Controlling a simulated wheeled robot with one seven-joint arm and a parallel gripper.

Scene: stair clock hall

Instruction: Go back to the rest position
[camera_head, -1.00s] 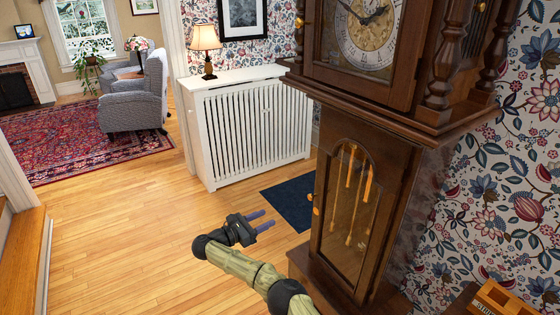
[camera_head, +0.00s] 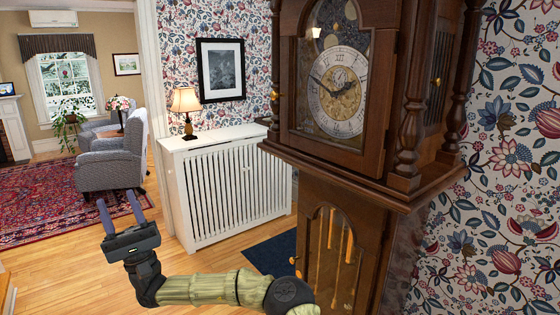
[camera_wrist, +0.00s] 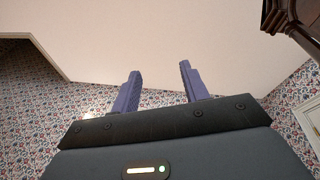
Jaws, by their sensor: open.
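My gripper (camera_head: 120,211) is at the lower left in the head view, with its two purple fingers pointing up and apart. Nothing is between them. In the wrist view my gripper (camera_wrist: 158,88) also shows open and empty, against a pale ceiling and patterned wallpaper. My arm reaches in from the bottom of the head view, in front of the tall wooden clock's (camera_head: 340,195) lower part and the floor. The gripper touches nothing that I can see.
A white slatted radiator cover (camera_head: 230,185) with a lamp (camera_head: 187,108) on it stands behind my arm. A dark blue mat (camera_head: 272,254) lies beside the clock. Grey armchairs (camera_head: 110,168) stand on a red rug (camera_head: 40,205) further back. Open wooden floor lies at the left.

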